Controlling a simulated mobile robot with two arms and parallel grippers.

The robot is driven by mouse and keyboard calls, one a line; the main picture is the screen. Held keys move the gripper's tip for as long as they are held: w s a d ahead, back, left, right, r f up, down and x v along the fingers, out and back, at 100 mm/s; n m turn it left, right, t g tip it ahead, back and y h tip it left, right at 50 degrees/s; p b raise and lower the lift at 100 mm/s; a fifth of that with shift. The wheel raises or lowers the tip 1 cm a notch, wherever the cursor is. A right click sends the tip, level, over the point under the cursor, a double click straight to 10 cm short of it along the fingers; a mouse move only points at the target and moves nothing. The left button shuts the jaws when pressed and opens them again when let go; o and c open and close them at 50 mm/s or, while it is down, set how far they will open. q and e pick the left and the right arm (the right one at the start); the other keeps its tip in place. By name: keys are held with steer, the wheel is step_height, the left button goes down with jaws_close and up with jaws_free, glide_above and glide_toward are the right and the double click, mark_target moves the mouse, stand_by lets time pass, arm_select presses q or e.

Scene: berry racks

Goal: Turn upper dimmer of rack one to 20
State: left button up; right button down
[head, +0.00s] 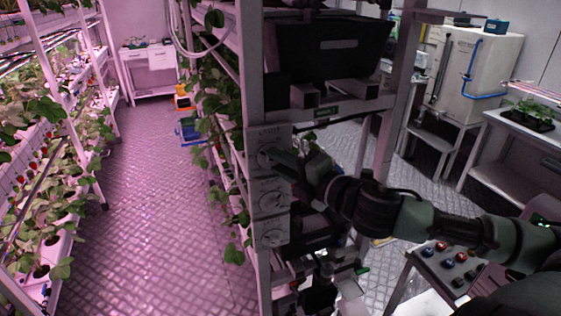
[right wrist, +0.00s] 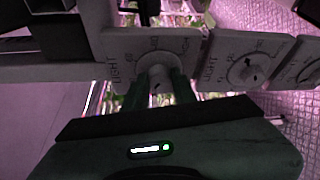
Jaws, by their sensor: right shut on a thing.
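The upper dimmer (head: 266,154) is a round knob on the top light panel (head: 262,135) of the rack post. In the right wrist view its pale dial (right wrist: 150,62) shows above my fingers, with "LIGHT" printed beside it. My right gripper (head: 279,159) reaches it from the right. In the right wrist view its two dark green fingers (right wrist: 158,84) are shut on the knob, one on each side. The fingers hide part of the knob, and I cannot read its setting. My left gripper is not in view.
A middle dimmer (head: 271,201) and a lower dimmer (head: 273,238) sit below on the same post; the middle one also shows in the right wrist view (right wrist: 247,71). A black bin (head: 325,55) stands on the rack above.

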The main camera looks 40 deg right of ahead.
steer(key=n, duration=0.2)
steer(key=n+g+h, duration=0.1)
steer(key=shift+a+r+n+g, duration=0.1)
steer(key=shift+n+g, duration=0.2)
steer(key=shift+n, duration=0.1)
stand_by(0.5)
steer(key=c, duration=1.1)
jaws_free()
